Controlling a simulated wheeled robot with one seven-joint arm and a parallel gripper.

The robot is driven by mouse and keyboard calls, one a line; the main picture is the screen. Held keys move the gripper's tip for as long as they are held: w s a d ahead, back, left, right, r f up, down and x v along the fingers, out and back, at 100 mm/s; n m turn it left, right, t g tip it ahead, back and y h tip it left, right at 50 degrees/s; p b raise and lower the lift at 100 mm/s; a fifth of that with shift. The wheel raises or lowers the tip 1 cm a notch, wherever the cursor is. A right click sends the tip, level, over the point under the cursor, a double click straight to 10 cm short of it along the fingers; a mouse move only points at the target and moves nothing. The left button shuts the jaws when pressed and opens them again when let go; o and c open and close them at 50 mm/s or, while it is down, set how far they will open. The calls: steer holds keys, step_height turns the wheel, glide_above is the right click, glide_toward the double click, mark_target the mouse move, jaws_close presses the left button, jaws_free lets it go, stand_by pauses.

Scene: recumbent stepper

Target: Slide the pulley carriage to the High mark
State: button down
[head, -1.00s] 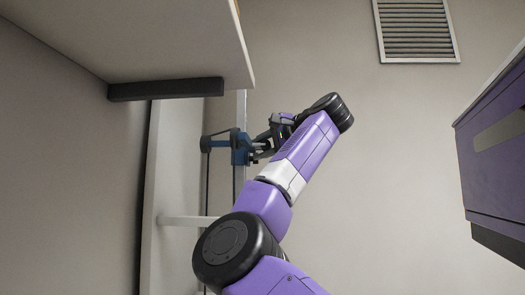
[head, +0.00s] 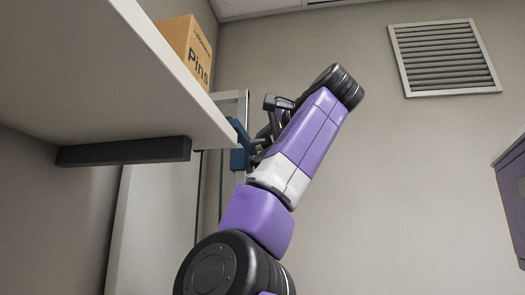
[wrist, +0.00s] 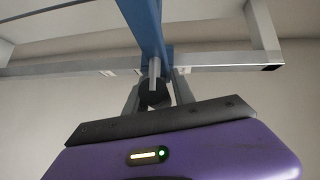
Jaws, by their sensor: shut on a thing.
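The blue pulley carriage (head: 240,158) is on the upright grey rail (head: 217,185) in the head view, partly hidden behind the shelf corner and my arm. In the wrist view its blue arm (wrist: 146,28) comes down from the top to the fingers. My gripper (head: 268,140) is at the carriage. In the wrist view my gripper (wrist: 157,98) has its two fingers on either side of a dark round part of the carriage and is shut on it. The rail (wrist: 225,59) crosses the wrist view with small white marks. I cannot read a High mark.
A white shelf (head: 100,75) on a dark bracket (head: 125,151) juts out at the left, close to the carriage. A cardboard box marked Pins (head: 187,48) stands on it. A purple cabinet (head: 513,190) is at the right edge.

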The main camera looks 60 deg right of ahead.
steer(key=shift+d, duration=0.1)
steer(key=c, duration=1.2)
jaws_free()
steer(key=shift+o, duration=0.2)
steer(key=shift+s, duration=0.1)
steer(key=b+v, duration=0.3)
steer(key=v, duration=0.4)
steer(key=shift+s, duration=0.25)
